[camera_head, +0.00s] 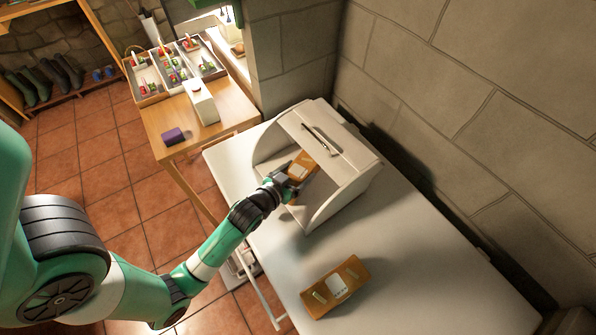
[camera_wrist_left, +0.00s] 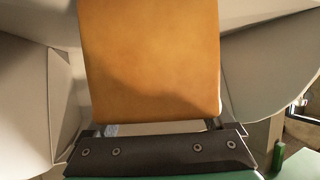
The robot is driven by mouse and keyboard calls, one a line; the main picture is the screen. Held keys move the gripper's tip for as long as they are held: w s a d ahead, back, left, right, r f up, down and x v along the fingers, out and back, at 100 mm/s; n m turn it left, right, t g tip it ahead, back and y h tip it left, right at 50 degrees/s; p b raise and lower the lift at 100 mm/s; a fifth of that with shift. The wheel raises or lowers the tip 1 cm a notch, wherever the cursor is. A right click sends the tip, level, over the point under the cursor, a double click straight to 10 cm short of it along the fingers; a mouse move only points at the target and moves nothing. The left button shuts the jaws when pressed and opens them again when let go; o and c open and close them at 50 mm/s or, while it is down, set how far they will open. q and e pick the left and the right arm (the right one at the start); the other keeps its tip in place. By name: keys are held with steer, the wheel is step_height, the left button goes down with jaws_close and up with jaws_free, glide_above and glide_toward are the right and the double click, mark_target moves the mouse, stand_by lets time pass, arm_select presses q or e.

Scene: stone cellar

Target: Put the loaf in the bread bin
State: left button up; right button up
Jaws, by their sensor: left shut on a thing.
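The loaf (camera_head: 304,163), an orange-brown block with a pale label, is in my left gripper (camera_head: 289,186). The gripper is shut on its near end. The loaf is at the open front of the white bread bin (camera_head: 345,176), between its side walls; I cannot tell whether it touches the bin floor. In the left wrist view, the loaf's plain orange face (camera_wrist_left: 150,60) fills the middle, beyond the dark gripper edge, with pale bin walls (camera_wrist_left: 268,75) on both sides. The bin's lid is up, with a bar handle on it. My right gripper is not in view.
A similar orange-brown block (camera_head: 336,287) with a white label lies on the white table (camera_head: 420,250). A wooden side table (camera_head: 222,131) holds a divided tray, a white carton and a purple box (camera_head: 174,136). A stone wall stands close behind the bin.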

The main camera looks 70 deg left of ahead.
arm_select(q)
steer(key=shift+f, duration=0.3)
steer(key=o, duration=1.5)
steer(key=shift+c, duration=0.2)
steer(key=p+v, duration=0.1)
steer(key=v, duration=1)
steer(key=shift+s+r+p, duration=0.2)
steer(key=shift+s+p, duration=0.05)
steer(key=shift+p, duration=0.15)
steer(key=shift+d, duration=0.15)
